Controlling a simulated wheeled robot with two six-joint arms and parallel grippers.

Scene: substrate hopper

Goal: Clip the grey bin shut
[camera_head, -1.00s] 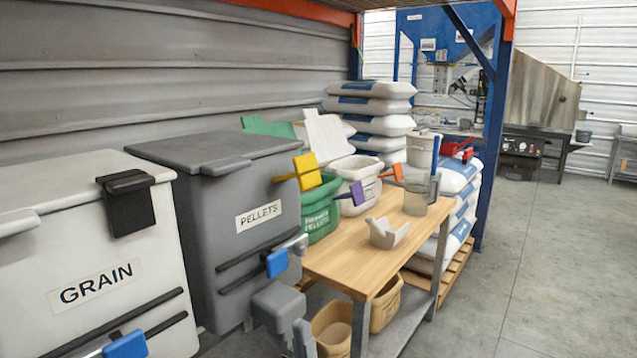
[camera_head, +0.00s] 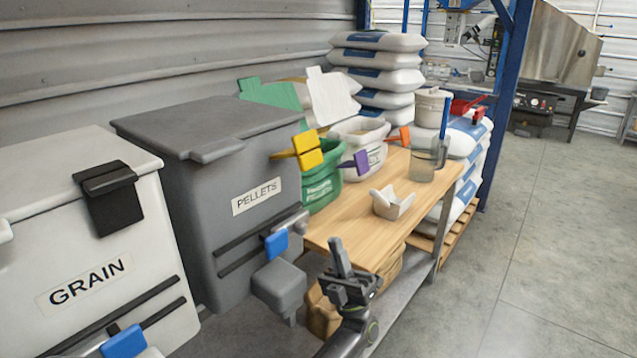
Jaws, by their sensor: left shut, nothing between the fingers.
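The grey bin (camera_head: 190,215), labelled PELLETS, stands left of the table. Its lid (camera_head: 205,125) lies over the top, with a lip overhanging the front; I cannot tell whether it sits fully down. A blue clip (camera_head: 276,243) sits on the dark rails on the bin's front. A yellow clip (camera_head: 308,150) shows by the bin's right side, beside the green tub. My left gripper (camera_head: 341,255) is shut and empty, in front of the table's near edge, right of the blue clip and apart from it. My right gripper is out of view.
A white GRAIN bin (camera_head: 75,240) with a black latch (camera_head: 108,197) stands at left. A grey block (camera_head: 279,284) juts out below the blue clip. The wooden table (camera_head: 345,230) holds tubs, a scoop (camera_head: 392,203) and a clear jug (camera_head: 424,163). Floor at right is clear.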

